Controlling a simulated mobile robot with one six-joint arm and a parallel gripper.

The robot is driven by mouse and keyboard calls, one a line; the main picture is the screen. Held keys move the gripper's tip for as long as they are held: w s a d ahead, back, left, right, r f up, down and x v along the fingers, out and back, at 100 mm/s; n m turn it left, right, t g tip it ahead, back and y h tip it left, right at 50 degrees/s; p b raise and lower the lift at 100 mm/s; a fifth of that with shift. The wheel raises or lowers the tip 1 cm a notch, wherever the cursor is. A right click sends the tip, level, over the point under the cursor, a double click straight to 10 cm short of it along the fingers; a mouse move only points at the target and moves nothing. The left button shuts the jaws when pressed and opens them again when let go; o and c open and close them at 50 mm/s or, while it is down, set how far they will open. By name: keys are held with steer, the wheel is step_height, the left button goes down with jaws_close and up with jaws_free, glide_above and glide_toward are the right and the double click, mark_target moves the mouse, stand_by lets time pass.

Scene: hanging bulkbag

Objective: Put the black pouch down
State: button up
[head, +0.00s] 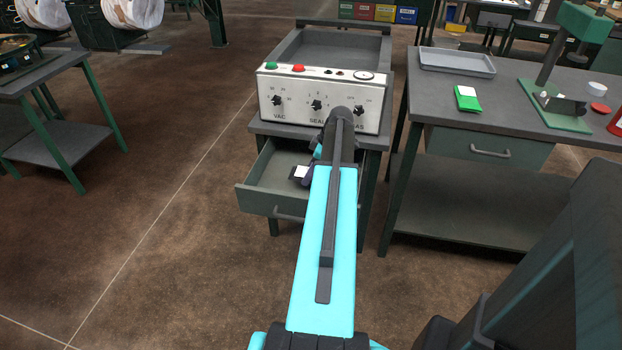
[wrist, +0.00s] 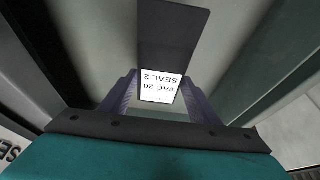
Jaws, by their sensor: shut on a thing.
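The black pouch (wrist: 172,35) has a white label reading "VAC 20 SEAL 2", upside down in the wrist view. My gripper (wrist: 158,88) is shut on the pouch at its labelled end, with a finger on either side. In the head view the label of the pouch (head: 301,172) shows at the open drawer (head: 256,200) under the sealing machine (head: 319,100). My arm hides much of the gripper and the drawer's right part there. I cannot tell whether the pouch touches the drawer floor.
The drawer walls stand close on both sides in the wrist view. To the right a workbench (head: 440,100) carries a grey tray (head: 457,62), a green pouch (head: 467,98) and a green press (head: 553,105). Another bench (head: 45,75) stands at the left. The floor between is clear.

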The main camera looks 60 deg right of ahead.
steer(key=shift+f, duration=1.85)
steer(key=shift+f, duration=0.2)
steer(key=o, duration=1.2)
steer(key=shift+r, duration=0.15)
steer(key=v, duration=1.2)
steer(key=shift+r, duration=0.1)
